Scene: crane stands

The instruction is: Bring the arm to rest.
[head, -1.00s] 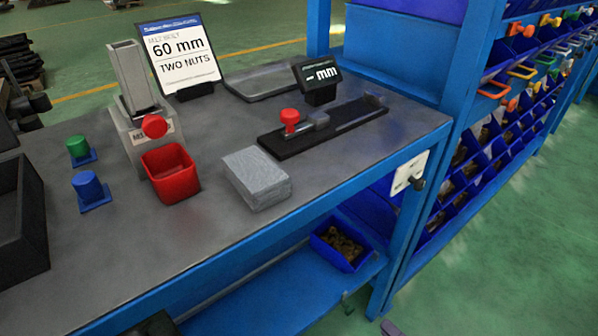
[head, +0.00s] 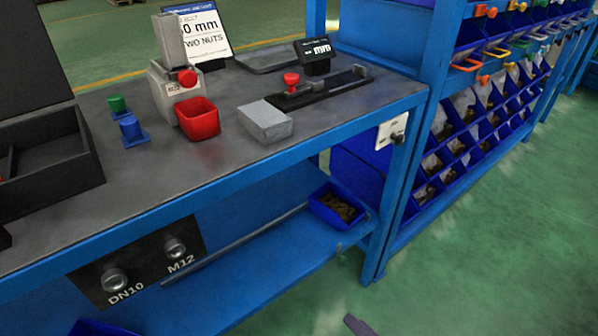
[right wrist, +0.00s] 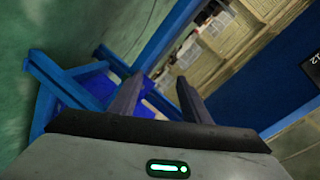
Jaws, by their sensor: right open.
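Only a small dark tip of my right gripper (head: 358,325) shows at the bottom edge of the head view, over the green floor and apart from the bench. In the right wrist view, the two dark fingers of my right gripper (right wrist: 158,98) stand apart with nothing between them. Blue frame bars and green floor lie beyond them. My left gripper is in neither view. Most of my right arm is out of the head view.
The workbench (head: 180,185) carries a red bin (head: 198,122), a grey block (head: 265,122), a black fixture (head: 320,95) and a black open box (head: 50,160). A blue bin (head: 338,207) sits on the lower shelf. A bin rack (head: 470,130) stands right. Floor at front right is clear.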

